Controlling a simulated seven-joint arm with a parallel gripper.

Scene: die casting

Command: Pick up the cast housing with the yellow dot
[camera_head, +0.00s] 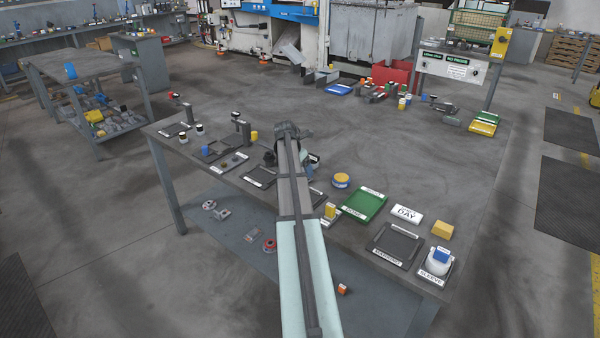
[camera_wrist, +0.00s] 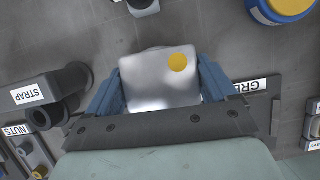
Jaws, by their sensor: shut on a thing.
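The cast housing (camera_wrist: 152,88) is a silver-grey block with a yellow dot on its upper right, seen in the wrist view. My gripper (camera_wrist: 158,85) is shut on it, with a blue finger at its left and right sides. In the head view my gripper (camera_head: 290,135) is at the far end of my arm, over the middle of the workbench (camera_head: 460,190). My arm hides much there, and I cannot make out the housing in that view. The wrist view does not show clearly whether the housing is off the bench.
In the wrist view, a dark holder labelled STRAP (camera_wrist: 35,92) stands left of my gripper and a blue-yellow tin (camera_wrist: 280,10) is at upper right. In the head view, a green tray (camera_head: 364,204), a dark tray (camera_head: 398,245) and a white tub (camera_head: 437,264) lie right of my arm.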

